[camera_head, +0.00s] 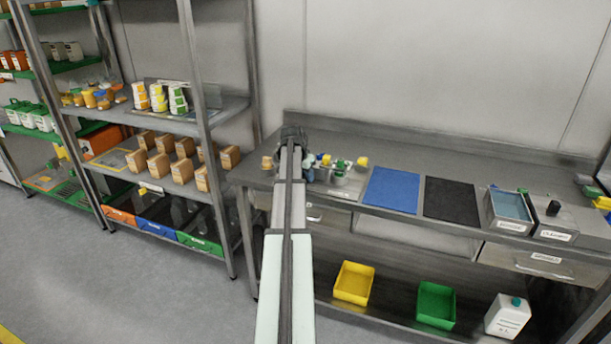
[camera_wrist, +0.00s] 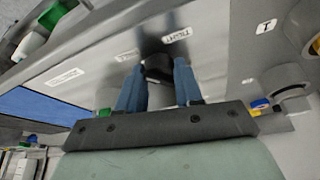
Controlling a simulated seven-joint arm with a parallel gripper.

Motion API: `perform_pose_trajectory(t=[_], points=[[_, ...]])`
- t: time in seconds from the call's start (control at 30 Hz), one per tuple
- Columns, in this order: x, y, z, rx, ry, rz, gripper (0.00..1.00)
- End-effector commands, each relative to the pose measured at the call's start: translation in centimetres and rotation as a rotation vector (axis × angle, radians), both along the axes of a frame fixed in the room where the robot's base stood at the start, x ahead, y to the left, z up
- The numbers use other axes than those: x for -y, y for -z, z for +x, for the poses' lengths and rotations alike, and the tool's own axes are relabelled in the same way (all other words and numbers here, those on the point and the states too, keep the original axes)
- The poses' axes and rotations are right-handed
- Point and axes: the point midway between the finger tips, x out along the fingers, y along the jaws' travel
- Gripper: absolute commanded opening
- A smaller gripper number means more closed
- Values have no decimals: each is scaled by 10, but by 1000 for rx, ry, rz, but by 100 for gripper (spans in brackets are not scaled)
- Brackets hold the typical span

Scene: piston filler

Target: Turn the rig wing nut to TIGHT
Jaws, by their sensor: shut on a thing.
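In the wrist view my gripper (camera_wrist: 160,88) has its two blue fingers on either side of a dark knob-like part, the wing nut (camera_wrist: 158,66), and is shut on it. The nut stands on a grey metal rig plate (camera_wrist: 92,62). A label reading TIGHT (camera_wrist: 177,35) is just beyond the nut, and another small label (camera_wrist: 127,55) is beside it. In the head view my gripper (camera_head: 308,168) is at the left end of the bench, mostly hidden by my own arm, and the nut cannot be made out there.
A blue mat (camera_head: 392,190) and a black mat (camera_head: 451,201) lie right of the rig. Small green and yellow parts (camera_head: 341,165) stand close to my gripper. A tan object (camera_head: 267,163) is at its left. A metal shelf (camera_head: 190,115) stands further left.

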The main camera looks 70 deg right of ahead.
Motion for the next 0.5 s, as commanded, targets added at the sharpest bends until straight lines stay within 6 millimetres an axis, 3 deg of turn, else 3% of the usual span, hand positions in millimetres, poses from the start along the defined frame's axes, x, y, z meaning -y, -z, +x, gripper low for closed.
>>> perform_pose_trajectory(t=[0.37,0.4,0.5], points=[[0,0,0,0,30,-1,4],[0,0,0,0,30,-1,36],[0,0,0,0,30,-1,45]])
